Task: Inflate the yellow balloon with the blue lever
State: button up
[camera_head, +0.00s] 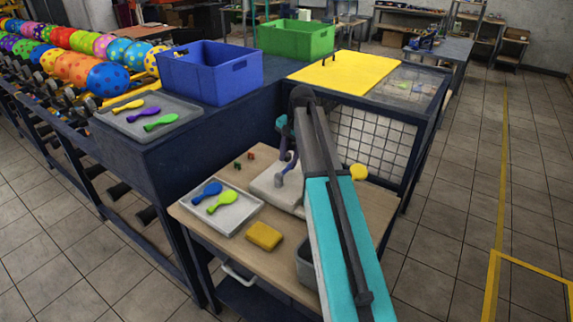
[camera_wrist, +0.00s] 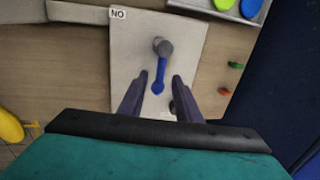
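The blue lever (camera_wrist: 158,77) stands out from a grey round knob on a pale plate (camera_wrist: 185,45) in the wrist view. My gripper (camera_wrist: 157,80) is open, with one dark finger on each side of the lever and a gap visible at both sides. In the head view my gripper (camera_head: 288,155) is over the pale plate, partly hidden by my arm. A yellow rounded thing, which looks like a balloon (camera_head: 358,172), shows right of my arm; a yellow shape (camera_wrist: 10,126) also shows at the wrist view's left edge. Another yellow balloon (camera_head: 128,106) lies on the upper grey tray.
A tray (camera_head: 233,224) with a blue and a green balloon, and a yellow sponge-like block (camera_head: 264,236), lie on the wooden bench. Small red and green pieces (camera_head: 245,160) sit behind. A blue crate (camera_head: 209,72) and a mesh-sided cabinet (camera_head: 372,142) stand beyond. Floor at right is clear.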

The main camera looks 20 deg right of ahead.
aim_at(285, 170)
jog(key=shift+w+a+f+p, duration=0.15)
jog(key=shift+f+p, duration=0.1)
jog(key=shift+f, duration=0.75)
jog(key=shift+w+a+f+p, duration=0.1)
jog(key=shift+w+f+p, duration=0.1)
jog(key=shift+f, duration=0.75)
jog(key=shift+c, duration=0.4)
grip_shut()
jog(key=shift+s+a, duration=0.1)
jog(key=shift+a, duration=0.05)
